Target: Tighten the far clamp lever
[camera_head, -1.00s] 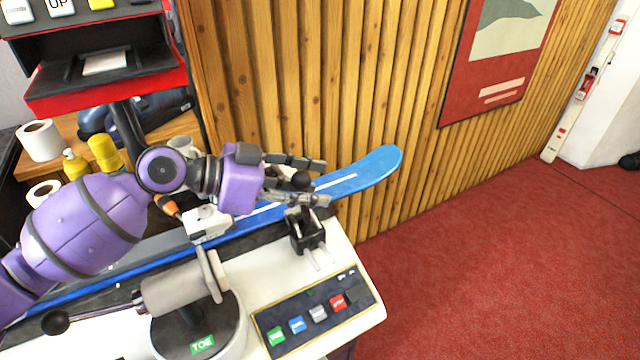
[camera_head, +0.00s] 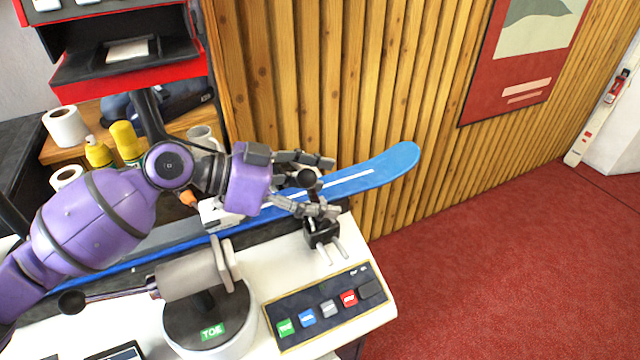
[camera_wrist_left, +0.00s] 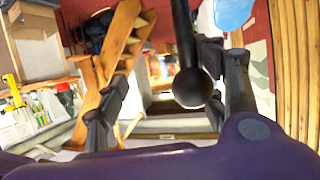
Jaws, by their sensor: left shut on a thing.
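The far clamp (camera_head: 321,234) is a small black block at the right end of the white bench, beside the blue ski (camera_head: 385,168). Its lever ends in a black ball knob (camera_head: 306,179). My left gripper (camera_head: 318,186) is shut on the lever, one finger on each side of the knob. In the left wrist view, the knob (camera_wrist_left: 193,88) and its dark rod are between the fingers, nearer the right one; contact is hard to see. The fingers partly hide the rod in the head view. My right gripper is in neither view.
A grey toe unit (camera_head: 205,315) with a black-knobbed handle (camera_head: 72,302) stands at the front of the bench. A panel of coloured buttons (camera_head: 328,307) lies right of it. A wood-slat wall (camera_head: 340,90) rises behind the ski. Red floor is clear at right.

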